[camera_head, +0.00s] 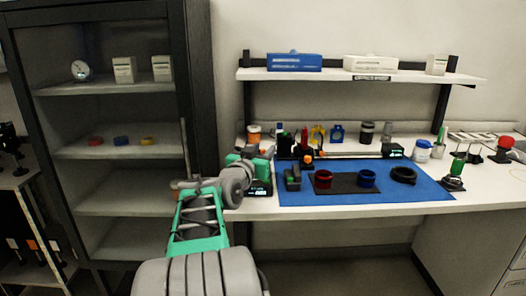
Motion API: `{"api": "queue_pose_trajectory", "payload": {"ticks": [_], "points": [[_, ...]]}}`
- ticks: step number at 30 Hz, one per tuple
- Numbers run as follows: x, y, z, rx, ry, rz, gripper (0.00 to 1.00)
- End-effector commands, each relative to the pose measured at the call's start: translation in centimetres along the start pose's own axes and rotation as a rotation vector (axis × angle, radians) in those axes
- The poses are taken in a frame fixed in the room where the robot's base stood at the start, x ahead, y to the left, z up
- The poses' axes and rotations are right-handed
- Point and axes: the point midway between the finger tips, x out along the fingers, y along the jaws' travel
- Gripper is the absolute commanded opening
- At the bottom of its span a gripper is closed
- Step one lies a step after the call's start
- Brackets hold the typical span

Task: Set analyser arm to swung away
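My gripper (262,162) is at the left end of the bench, beyond my grey and green arm. Its fingers are small and partly hidden by my wrist, so I cannot tell if they are open or hold anything. A dark horizontal rail (350,155) runs along the back of the blue mat, with an orange-tipped part (308,154) near its left end. I cannot tell for sure which part is the analyser arm or how it is turned. My gripper is left of this rail.
A green cylinder on a stand (456,167) is at right. Bottles stand behind the rail. A shelf (340,76) hangs above; a dark cabinet (195,60) rises at left.

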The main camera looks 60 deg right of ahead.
Motion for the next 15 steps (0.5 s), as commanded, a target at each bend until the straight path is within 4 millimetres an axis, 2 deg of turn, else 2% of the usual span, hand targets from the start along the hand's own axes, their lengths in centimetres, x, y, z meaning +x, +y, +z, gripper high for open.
{"api": "queue_pose_trajectory", "payload": {"ticks": [3, 9, 15], "points": [[0.59, 0.05, 0.01, 0.0, 0.0, 0.001, 0.37], [0.56, -0.01, 0.01, 0.0, 0.0, -0.001, 0.36], [0.54, -0.02, 0.01, 0.0, 0.0, -0.001, 0.2]]}}
